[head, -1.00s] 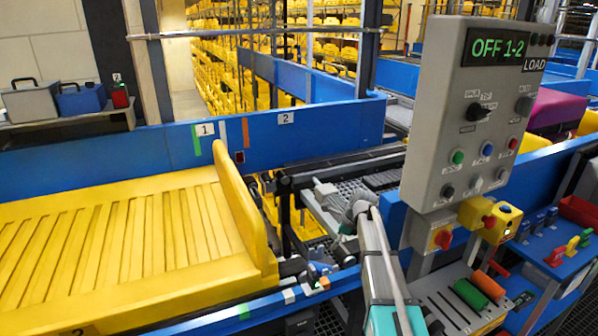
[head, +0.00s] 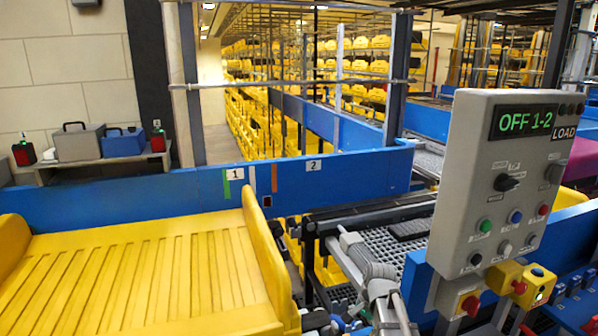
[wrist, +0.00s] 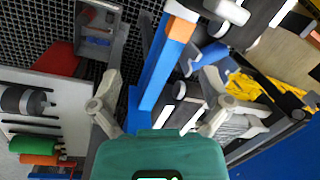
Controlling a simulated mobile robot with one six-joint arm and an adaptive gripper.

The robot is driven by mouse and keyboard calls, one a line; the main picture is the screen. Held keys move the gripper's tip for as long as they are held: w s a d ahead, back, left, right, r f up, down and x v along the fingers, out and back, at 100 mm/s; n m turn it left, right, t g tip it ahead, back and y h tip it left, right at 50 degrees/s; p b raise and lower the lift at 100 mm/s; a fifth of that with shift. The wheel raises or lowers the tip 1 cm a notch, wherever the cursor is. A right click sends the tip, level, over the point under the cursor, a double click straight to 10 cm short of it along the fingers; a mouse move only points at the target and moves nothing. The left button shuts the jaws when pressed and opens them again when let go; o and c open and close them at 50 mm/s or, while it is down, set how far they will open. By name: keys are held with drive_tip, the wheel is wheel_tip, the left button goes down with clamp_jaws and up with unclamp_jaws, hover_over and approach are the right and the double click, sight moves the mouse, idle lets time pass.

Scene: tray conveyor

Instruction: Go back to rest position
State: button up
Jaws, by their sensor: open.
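My gripper (wrist: 160,82) is open and empty in the wrist view, its two grey fingers spread apart. A blue rail (wrist: 168,65) with an orange and white end shows behind and between the fingers. In the head view my gripper (head: 348,242) is at the end of my grey arm, over the dark grating between the yellow tray and the control panel. The fingertips are too small there to judge contact.
A yellow slatted tray (head: 150,270) lies left. A control panel (head: 505,180) reading "OFF 1-2" stands right, above a yellow box with a red knob (head: 470,303). A blue wall (head: 340,178) runs behind. Green and orange rollers (wrist: 35,146) show at left in the wrist view.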

drive_tip(key=s+r+n+h+p, duration=0.1)
drive_tip(key=s+r+n+p, duration=0.2)
drive_tip(key=s+n, duration=0.6)
drive_tip(key=shift+s+a+r+g+h, duration=0.3)
drive_tip(key=shift+s+a, duration=0.1)
drive_tip(key=shift+s, duration=0.65)
